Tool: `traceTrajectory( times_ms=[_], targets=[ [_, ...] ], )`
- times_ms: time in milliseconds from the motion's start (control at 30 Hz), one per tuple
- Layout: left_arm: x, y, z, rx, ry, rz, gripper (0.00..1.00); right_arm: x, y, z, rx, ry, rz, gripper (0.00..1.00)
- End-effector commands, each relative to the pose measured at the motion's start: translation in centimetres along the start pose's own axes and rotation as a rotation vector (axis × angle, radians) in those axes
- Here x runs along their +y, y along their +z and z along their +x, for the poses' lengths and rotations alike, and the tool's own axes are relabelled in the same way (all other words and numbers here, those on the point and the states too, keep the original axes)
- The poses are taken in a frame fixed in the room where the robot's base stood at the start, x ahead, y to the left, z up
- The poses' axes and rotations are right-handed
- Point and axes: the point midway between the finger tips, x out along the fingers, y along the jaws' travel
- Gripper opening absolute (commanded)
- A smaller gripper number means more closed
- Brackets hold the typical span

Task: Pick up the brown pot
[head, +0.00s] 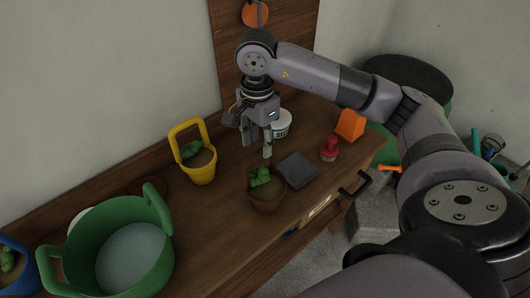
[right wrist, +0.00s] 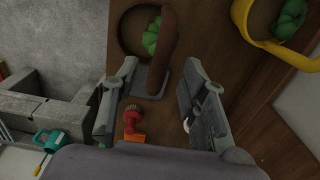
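The brown pot (head: 266,204) stands upright on the wooden bench near its front edge, with a green plant (head: 260,177) in it. In the right wrist view the brown pot (right wrist: 131,38) is at the top, partly hidden by a long brown handle-like piece (right wrist: 166,50). My right gripper (head: 252,136) hangs above and behind the pot, pointing down, apart from it. In the right wrist view its two fingers (right wrist: 158,105) are spread, with nothing held between them. My left gripper is not in view.
A yellow pot (head: 199,170) and a green tub (head: 117,265) stand left of the brown pot. A grey slab (head: 297,169), red brush-like item (head: 329,150), white tub (head: 281,124) and orange block (head: 349,125) lie to its right and behind. Grey blocks (head: 372,214) stand below the bench.

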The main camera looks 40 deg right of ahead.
Motion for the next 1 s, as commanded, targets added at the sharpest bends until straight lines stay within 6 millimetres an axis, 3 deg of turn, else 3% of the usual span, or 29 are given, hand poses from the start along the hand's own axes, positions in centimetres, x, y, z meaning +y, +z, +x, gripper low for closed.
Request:
traceTrajectory(
  times_ms=[167,300,600,1000],
  targets=[
    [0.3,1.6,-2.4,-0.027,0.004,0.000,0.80,0.1,-0.2,2.1,0.000,0.007,0.001,0.40],
    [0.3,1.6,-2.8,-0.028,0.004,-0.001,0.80,0.1,-0.2,4.1,0.000,0.006,0.000,0.40],
    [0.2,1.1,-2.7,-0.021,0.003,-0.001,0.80,0.0,-0.2,4.8,0.000,0.001,0.000,0.40],
    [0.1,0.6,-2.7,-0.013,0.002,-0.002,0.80,0.0,-0.2,4.7,0.000,0.001,0.000,0.13]
  ],
)
